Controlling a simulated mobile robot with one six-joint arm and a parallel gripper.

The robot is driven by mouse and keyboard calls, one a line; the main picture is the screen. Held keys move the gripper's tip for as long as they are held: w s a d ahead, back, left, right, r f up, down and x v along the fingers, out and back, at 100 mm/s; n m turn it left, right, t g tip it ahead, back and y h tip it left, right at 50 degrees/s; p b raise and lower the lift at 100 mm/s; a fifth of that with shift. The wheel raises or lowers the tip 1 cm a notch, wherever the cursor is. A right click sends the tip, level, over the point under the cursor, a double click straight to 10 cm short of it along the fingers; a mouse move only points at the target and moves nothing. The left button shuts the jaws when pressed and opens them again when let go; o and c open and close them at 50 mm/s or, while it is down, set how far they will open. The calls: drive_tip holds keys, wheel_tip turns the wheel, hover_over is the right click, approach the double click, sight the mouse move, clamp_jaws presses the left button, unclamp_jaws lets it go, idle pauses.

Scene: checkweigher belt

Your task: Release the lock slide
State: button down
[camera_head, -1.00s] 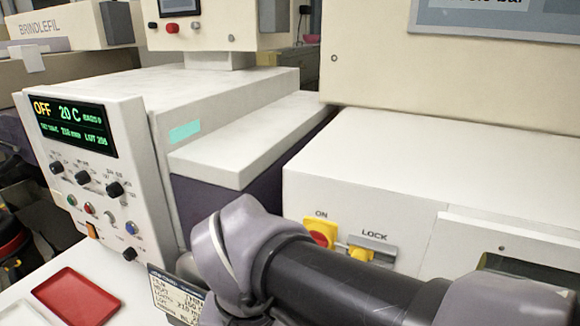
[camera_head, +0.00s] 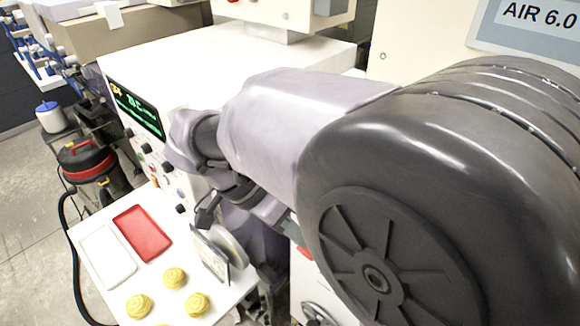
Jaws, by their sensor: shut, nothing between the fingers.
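The lock slide is hidden behind my arm, which fills the middle and right of the view. A small red part (camera_head: 305,252), probably the ON switch, shows at the arm's lower edge. My gripper (camera_head: 207,212) appears as a small dark shape below the wrist, partly covered by my own links. It is shut and empty, in front of the machine's control panel side and above the label card. I cannot see it touching anything.
A control panel with a green-lit display (camera_head: 135,108) stands at left. A red-and-black vacuum (camera_head: 85,160) stands on the floor.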

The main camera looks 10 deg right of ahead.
drive_tip(key=b+x, duration=0.2)
drive_tip(key=x, duration=0.7)
drive_tip(key=shift+d+f, duration=0.2)
drive_tip(key=shift+f, duration=0.15)
drive_tip(key=shift+s, duration=0.1)
drive_tip(key=s+d, duration=0.1)
drive_tip(key=s+d+b, duration=0.1)
drive_tip(key=shift+s, duration=0.3)
